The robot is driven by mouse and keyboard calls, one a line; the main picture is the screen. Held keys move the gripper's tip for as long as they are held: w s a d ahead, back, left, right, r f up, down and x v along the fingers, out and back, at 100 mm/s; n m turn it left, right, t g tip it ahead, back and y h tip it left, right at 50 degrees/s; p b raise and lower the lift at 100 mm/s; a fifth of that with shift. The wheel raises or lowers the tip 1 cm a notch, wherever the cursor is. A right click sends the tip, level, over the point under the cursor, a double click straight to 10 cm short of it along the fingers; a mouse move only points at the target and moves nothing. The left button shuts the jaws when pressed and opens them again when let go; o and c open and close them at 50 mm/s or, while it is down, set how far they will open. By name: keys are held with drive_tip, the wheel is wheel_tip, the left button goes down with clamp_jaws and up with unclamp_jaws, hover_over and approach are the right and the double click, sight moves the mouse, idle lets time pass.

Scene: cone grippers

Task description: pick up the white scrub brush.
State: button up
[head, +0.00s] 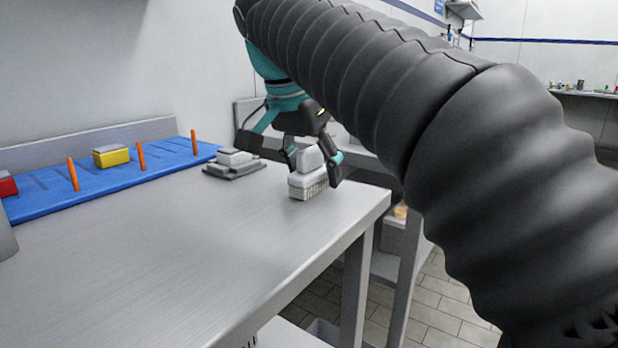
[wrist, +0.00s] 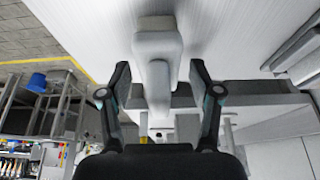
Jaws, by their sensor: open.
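The white scrub brush (head: 307,180) stands bristles down on the steel table (head: 180,262), close to its right edge. Its raised white handle points up. My gripper (head: 314,170) is above the table with its fingers open, one on each side of the brush handle. In the wrist view the brush (wrist: 157,50) extends into the space between the two spread fingertips of my gripper (wrist: 160,84). Gaps show on both sides of the handle, so the fingers do not appear to touch it.
A grey block-like item (head: 234,163) lies left of the brush. A blue rack (head: 110,180) with orange pegs and a yellow block (head: 111,156) runs along the back, with a red block (head: 7,185) at its left. The front of the table is clear.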

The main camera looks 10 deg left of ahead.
sight(314, 146)
clamp_jaws()
drive_tip(key=shift+r, duration=0.15)
drive_tip(key=shift+r+p, duration=0.35)
drive_tip(key=shift+r, duration=0.25)
wheel_tip(314, 146, up, 3)
drive_tip(key=shift+r+p, duration=0.1)
drive_tip(key=shift+p, duration=0.7)
drive_tip(key=s+d+r+p, duration=0.1)
drive_tip(key=d+r, duration=0.5)
drive_tip(key=d, duration=0.5)
drive_tip(key=shift+s+d+r, duration=0.2)
drive_tip(key=shift+d, duration=0.15)
